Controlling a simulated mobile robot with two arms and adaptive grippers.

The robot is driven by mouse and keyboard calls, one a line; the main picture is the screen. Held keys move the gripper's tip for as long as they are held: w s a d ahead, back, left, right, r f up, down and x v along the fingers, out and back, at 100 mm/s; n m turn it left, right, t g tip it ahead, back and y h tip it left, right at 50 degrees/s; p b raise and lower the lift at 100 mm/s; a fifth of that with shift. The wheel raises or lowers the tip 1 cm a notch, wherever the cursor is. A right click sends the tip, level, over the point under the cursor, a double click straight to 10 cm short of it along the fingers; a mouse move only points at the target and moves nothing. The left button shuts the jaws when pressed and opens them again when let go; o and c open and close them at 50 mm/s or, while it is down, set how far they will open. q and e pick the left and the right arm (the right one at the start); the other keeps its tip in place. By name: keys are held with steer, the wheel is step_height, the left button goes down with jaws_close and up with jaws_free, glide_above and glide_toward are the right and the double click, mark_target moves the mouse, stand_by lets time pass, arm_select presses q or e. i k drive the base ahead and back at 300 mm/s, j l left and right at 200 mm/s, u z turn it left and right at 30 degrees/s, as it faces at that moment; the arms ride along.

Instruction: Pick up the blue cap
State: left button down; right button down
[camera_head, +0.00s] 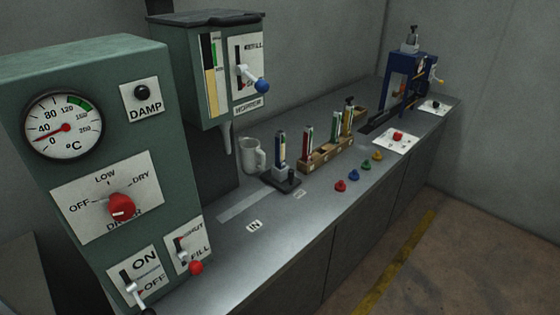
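A small blue cap (354,174) sits on the grey bench top (312,205), close to its front edge. It is in a slanting row of small caps, between a red cap (340,186) and a green cap (366,165). A yellow cap (378,156) is at the far end of the row. The caps stand apart from each other. Neither of my grippers is in view.
Behind the caps, a wooden rack (328,156) holds coloured tubes, beside a dark stand (281,178) with a blue tube. A grey jug (252,155) stands near the hopper (208,70). A green dryer cabinet (100,170) fills the left. A blue press (404,80) stands at the far end.

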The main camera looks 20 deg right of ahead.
mark_target(354, 176)
steer(key=i+l+z, duration=0.1)
steer(key=z, duration=1.2)
